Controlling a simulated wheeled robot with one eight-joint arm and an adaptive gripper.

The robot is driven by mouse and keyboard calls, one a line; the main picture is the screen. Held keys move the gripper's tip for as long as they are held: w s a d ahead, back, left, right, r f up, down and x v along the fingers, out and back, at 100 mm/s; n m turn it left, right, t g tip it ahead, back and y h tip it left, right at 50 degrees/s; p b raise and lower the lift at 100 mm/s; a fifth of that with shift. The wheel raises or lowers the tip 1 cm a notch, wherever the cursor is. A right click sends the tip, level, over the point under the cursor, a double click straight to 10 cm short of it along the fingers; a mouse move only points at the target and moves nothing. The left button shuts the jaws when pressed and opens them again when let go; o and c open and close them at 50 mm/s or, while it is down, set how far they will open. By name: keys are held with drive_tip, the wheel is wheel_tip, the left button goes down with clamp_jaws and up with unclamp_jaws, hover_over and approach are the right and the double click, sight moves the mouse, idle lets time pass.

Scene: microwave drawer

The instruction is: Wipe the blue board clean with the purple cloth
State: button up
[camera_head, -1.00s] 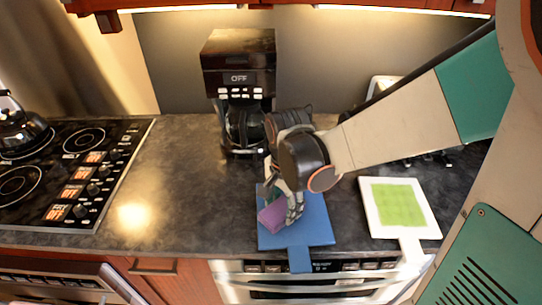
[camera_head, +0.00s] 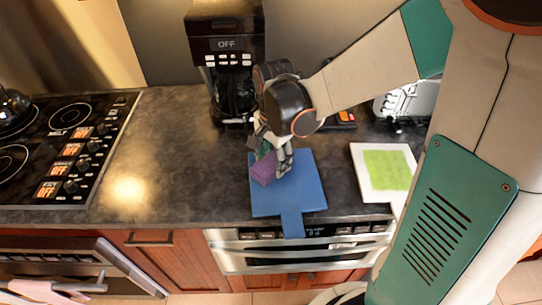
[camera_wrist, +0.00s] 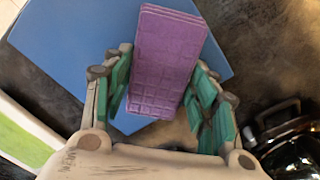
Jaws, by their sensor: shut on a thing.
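The blue board (camera_head: 300,190) lies flat on the dark counter, its handle pointing towards the front edge. The purple cloth (camera_head: 263,171), a thick folded block, is over the board's back-left part. My gripper (camera_head: 276,158) is shut on the cloth, fingers pointing down. In the wrist view the cloth (camera_wrist: 168,55) sits between the green-padded fingers (camera_wrist: 160,85), with the board (camera_wrist: 65,45) behind it. I cannot tell whether the cloth presses on the board. No clear stain shows on the visible board; the part under the cloth and gripper is hidden.
A coffee maker (camera_head: 226,55) stands just behind my gripper, its glass pot close by. A white board with a green patch (camera_head: 388,170) lies to the right. The stovetop (camera_head: 60,150) is at the left, with clear counter (camera_head: 175,150) between.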

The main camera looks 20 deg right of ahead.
drive_tip(key=shift+w+d, duration=0.3)
drive_tip(key=shift+w, duration=0.7)
drive_tip(key=shift+w+d, duration=0.25)
drive_tip(key=shift+w, duration=0.75)
drive_tip(key=shift+r, duration=0.1)
wheel_tip(320, 180, up, 8)
drive_tip(key=p, duration=0.5)
drive_tip(key=shift+f, duration=0.25)
drive_tip(key=shift+w+a+f+b, duration=0.1)
drive_tip(key=shift+a+f+b, duration=0.25)
drive_tip(key=shift+f+b, duration=0.6)
drive_tip(key=shift+w+a+f+b, duration=0.1)
drive_tip(key=shift+a+f+b, duration=0.2)
drive_tip(key=shift+f+b, duration=0.65)
drive_tip(key=shift+a+f+b, duration=0.35)
drive_tip(key=shift+f+b, duration=0.15)
drive_tip(key=shift+f, duration=0.9)
